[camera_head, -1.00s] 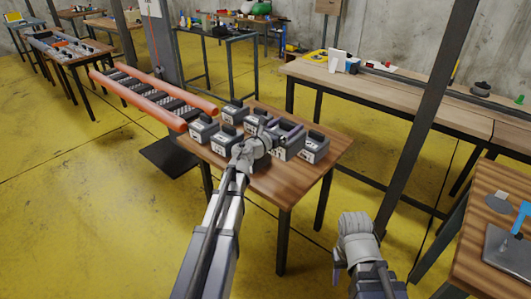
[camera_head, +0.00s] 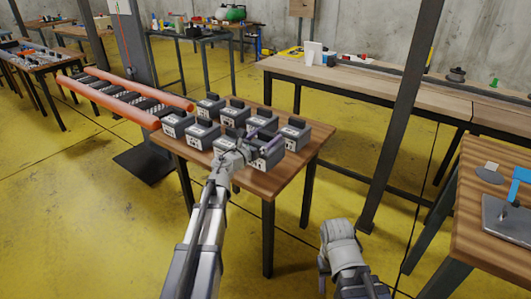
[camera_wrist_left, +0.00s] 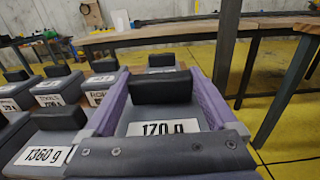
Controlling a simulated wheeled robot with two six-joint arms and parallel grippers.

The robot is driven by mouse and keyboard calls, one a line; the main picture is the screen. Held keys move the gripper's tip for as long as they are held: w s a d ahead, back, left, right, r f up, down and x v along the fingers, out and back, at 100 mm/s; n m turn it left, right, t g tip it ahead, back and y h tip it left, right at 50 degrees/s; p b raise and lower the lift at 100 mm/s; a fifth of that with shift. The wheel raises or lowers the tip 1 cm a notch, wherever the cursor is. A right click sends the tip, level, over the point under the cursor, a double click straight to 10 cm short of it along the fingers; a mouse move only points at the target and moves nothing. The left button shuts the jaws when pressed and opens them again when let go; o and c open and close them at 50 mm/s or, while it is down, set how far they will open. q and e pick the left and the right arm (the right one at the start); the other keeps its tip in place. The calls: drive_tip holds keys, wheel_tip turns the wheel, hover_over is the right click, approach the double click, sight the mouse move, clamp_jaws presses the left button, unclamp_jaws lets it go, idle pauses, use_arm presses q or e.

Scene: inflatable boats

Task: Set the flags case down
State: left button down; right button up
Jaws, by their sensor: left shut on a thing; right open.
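My left gripper (camera_head: 262,142) is shut on a grey case (camera_head: 267,158) with a dark handle, at the front right of the small wooden table (camera_head: 245,180). In the left wrist view, the case's label (camera_wrist_left: 165,128) reads 170 g, and the purple fingers of the gripper (camera_wrist_left: 160,85) flank it. No word "flags" is readable on it. The case is upright and low over the tabletop, but its underside is hidden, so I cannot tell whether it touches. My right gripper (camera_head: 324,272) is open, low in front of the table, its fingers mostly hidden.
Several similar cases stand on the table, including one labelled 1360 g (camera_wrist_left: 45,145) close on the left and one (camera_head: 295,133) behind to the right. An orange-tubed inflatable boat (camera_head: 125,98) adjoins the table's left. The table's front right corner is bare. A steel post (camera_head: 400,120) stands right.

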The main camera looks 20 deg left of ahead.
use_arm(q)
drive_tip(key=shift+f, duration=0.1)
wheel_tip(320, 180, down, 4)
drive_tip(key=b, duration=0.3)
drive_tip(key=shift+r, duration=0.25)
drive_tip(key=shift+b, duration=0.3)
drive_tip(key=shift+f, duration=0.15)
unclamp_jaws()
